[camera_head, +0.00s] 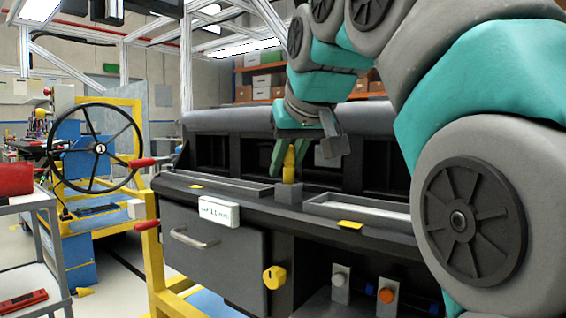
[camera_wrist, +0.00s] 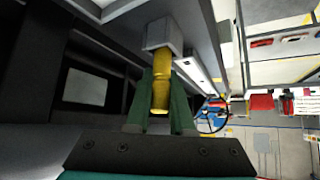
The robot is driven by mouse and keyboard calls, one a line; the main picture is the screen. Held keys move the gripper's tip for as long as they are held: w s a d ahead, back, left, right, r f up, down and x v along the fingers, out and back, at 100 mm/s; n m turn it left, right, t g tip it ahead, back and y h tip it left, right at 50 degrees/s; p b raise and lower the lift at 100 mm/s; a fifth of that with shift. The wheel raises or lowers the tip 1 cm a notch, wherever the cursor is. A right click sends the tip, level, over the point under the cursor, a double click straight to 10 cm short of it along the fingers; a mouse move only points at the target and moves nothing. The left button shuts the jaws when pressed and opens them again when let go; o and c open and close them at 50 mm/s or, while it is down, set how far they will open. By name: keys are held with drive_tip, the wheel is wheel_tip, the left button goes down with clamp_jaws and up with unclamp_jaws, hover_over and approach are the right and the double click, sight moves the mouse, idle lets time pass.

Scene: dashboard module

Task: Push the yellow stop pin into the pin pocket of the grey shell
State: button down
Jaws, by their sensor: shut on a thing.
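The yellow stop pin (camera_head: 289,166) stands upright between the green fingers of my gripper (camera_head: 287,170), which is shut on it. The pin's lower end meets a small grey block (camera_head: 289,194) on the front ledge of the dark grey dashboard shell (camera_head: 213,255). In the wrist view, the pin (camera_wrist: 161,92) lies between the fingers and its far end reaches the grey block (camera_wrist: 158,35). Much of the pin's length shows outside the block. The pocket opening is hidden, so I cannot tell how deep the pin sits.
Two shallow grey trays flank the block, the left one (camera_head: 221,186) and the right one (camera_head: 372,212). A white labelled box (camera_head: 219,211) is on the shell's front edge. A yellow knob (camera_head: 274,277) is below. A steering wheel (camera_head: 99,148) stands at left.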

sight(291, 159)
drive_tip(key=shift+f+b, duration=0.6)
drive_tip(key=shift+f, duration=0.4)
drive_tip(key=c, duration=0.7)
unclamp_jaws()
drive_tip(key=v, duration=0.6)
drive_tip(key=shift+s+r, duration=0.1)
drive_tip(key=shift+r, duration=0.15)
drive_tip(key=shift+s+d+r+p, duration=0.3)
drive_tip(key=shift+s+r, duration=0.1)
drive_tip(key=shift+s, duration=0.1)
drive_tip(key=shift+a, duration=0.1)
